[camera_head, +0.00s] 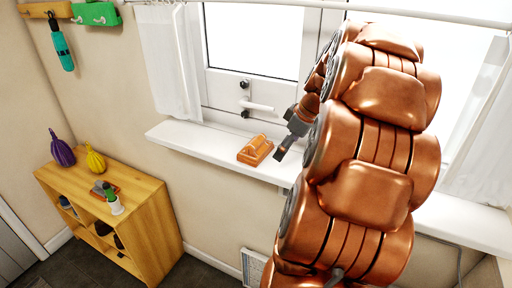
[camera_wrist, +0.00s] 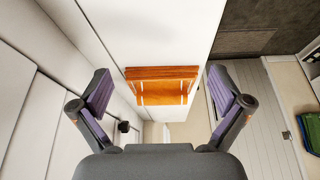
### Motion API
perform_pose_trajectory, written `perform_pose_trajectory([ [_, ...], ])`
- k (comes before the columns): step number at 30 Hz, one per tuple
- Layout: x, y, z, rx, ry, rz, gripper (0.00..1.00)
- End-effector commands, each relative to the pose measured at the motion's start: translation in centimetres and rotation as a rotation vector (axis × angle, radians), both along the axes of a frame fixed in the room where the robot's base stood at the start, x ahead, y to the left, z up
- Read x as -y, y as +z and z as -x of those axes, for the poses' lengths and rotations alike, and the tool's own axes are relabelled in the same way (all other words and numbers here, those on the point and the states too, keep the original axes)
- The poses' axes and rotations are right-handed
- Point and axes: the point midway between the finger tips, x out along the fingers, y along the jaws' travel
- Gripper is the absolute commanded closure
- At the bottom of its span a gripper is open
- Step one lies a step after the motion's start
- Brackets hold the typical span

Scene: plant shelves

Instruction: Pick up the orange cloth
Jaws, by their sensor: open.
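The orange cloth (camera_head: 255,150) lies folded on the white windowsill, left of my gripper (camera_head: 283,153). It looks like a flat, folded stack with lighter stripes. In the wrist view the cloth (camera_wrist: 162,73) is centred ahead of my gripper (camera_wrist: 160,92), in the gap between the two spread fingers. The fingers are open and empty. I cannot tell from the wrist view how far the cloth is from the fingertips, but in the head view they are apart from it.
The windowsill (camera_head: 190,137) runs under a window with a handle (camera_head: 257,106) and white curtains (camera_head: 168,60). The sill left of the cloth is clear.

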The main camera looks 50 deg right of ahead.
Motion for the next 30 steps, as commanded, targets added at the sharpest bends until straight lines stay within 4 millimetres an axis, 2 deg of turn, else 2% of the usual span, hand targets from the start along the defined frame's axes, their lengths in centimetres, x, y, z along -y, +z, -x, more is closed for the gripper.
perform_pose_trajectory([
  [6,-0.8,0.1,-3.2,-0.001,0.002,-0.001,0.00],
  [14,-1.1,0.1,-4.6,0.000,-0.001,0.000,0.00],
  [24,-2.3,0.1,-9.2,-0.003,0.002,-0.002,0.00],
  [30,-2.2,-1.0,-9.4,-0.001,0.000,0.001,0.00],
])
